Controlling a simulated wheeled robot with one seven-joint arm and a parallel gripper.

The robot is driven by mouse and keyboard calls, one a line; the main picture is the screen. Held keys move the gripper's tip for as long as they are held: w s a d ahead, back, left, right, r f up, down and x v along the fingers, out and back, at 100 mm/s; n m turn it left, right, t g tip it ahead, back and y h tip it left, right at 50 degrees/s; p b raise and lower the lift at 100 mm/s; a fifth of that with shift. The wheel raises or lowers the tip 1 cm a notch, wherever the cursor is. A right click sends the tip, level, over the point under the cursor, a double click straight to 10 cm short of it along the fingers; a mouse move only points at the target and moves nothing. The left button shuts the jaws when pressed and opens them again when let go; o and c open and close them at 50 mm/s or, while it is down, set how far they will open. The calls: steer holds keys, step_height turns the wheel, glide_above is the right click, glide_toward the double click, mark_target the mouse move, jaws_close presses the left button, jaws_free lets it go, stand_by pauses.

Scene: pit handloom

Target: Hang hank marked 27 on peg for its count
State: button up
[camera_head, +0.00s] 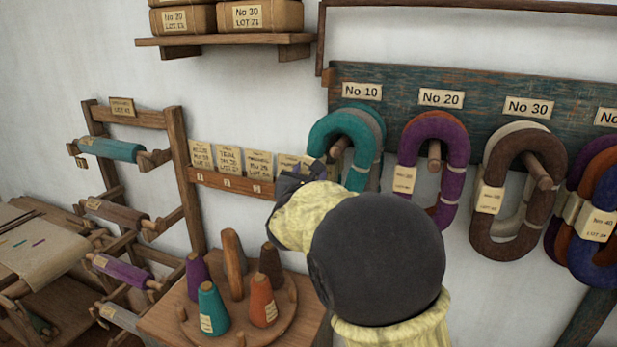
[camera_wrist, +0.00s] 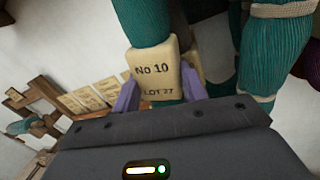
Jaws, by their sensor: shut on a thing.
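A teal hank (camera_head: 345,122) is at the peg under the No 10 plate (camera_head: 362,91), with a grey hank behind it. The brown peg (camera_head: 339,150) shows inside the teal loop; I cannot tell whether the loop rests on it. My gripper (camera_head: 318,168) is shut on the teal hank at its left side. In the wrist view, the purple fingers (camera_wrist: 160,95) stand either side of its paper tag (camera_wrist: 160,72), which reads No 10, LOT 27. My arm hides the lower part of the hank in the head view.
The peg board (camera_head: 460,92) also holds a purple hank (camera_head: 436,125) under No 20, a brown hank (camera_head: 500,160) under No 30 and more at right. Coloured cones (camera_head: 212,308) stand on a round stand below; a bobbin rack (camera_head: 185,190) is at left.

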steer(key=shift+a+f+b, duration=0.1)
steer(key=shift+f+b, duration=0.5)
steer(key=shift+f, duration=0.25)
steer(key=o, duration=0.7)
steer(key=shift+s, duration=0.1)
steer(key=o, duration=0.3)
steer(key=shift+a, duration=0.1)
steer(key=shift+o, duration=0.8)
steer(key=shift+w+a, duration=0.15)
steer(key=shift+w, duration=0.2)
steer(key=shift+s+d+r, duration=0.2)
steer(key=shift+d+r, duration=0.05)
steer(key=shift+d, duration=0.05)
steer(key=shift+w+a, duration=0.1)
